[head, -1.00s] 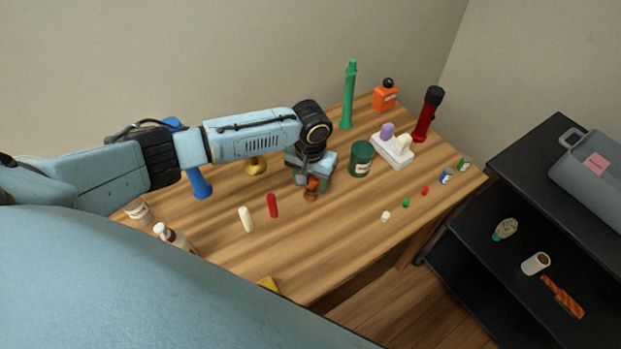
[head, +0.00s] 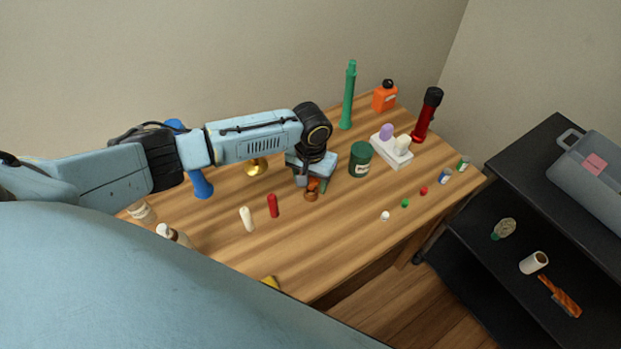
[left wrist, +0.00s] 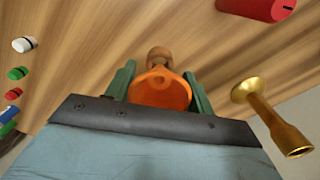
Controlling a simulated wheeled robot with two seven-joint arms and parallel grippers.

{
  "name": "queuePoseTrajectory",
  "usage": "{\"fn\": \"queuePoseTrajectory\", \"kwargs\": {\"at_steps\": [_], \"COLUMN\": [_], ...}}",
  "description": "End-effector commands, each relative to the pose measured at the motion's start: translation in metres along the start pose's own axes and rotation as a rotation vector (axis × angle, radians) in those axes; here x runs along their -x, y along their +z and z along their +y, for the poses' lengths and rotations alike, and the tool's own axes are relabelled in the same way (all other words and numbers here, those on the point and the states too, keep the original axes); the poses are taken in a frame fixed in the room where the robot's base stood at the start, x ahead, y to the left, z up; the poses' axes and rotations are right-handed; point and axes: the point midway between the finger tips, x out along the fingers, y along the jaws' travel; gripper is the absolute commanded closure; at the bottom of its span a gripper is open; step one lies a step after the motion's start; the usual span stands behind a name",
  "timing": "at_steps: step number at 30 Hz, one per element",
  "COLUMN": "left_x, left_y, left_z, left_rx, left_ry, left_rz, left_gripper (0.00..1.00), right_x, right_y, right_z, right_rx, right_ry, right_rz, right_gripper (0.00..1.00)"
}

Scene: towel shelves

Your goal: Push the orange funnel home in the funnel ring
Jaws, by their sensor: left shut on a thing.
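The orange funnel (left wrist: 160,92) is between the two green fingers of my left gripper (left wrist: 160,88), which is shut on it. In the head view the orange funnel (head: 313,184) shows small below my left gripper (head: 312,180). A brown piece that looks like the funnel ring (head: 311,196) stands on the table right below the funnel. It also shows just past the funnel in the left wrist view (left wrist: 158,54). Funnel and ring overlap in both views; I cannot tell how deep the funnel sits. My right gripper is not in view.
A dark green can (head: 360,160) stands close right of the gripper. A brass piece (head: 255,166) stands to its left. A red cylinder (head: 273,206) and a cream one (head: 247,219) stand front left. The wooden table's front middle is mostly clear.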

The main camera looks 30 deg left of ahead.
Motion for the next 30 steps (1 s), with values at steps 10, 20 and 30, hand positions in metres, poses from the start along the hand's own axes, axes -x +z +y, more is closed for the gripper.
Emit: {"fn": "queuePoseTrajectory", "kwargs": {"at_steps": [10, 20, 30], "left_x": [0.0, -0.003, -0.011], "left_y": [0.0, 0.0, 0.0], "left_z": [0.0, 0.0, 0.0], "left_rx": [0.0, 0.0, 0.0], "left_ry": [-0.001, -0.001, 0.0], "left_rz": [0.0, -0.001, -0.001], "left_gripper": [0.68, 0.68, 0.68], "right_x": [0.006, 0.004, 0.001], "right_y": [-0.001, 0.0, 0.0], "right_z": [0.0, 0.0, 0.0], "right_rx": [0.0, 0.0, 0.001], "right_ry": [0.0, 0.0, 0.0], "right_rz": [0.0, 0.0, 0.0], "right_gripper": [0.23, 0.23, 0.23]}}
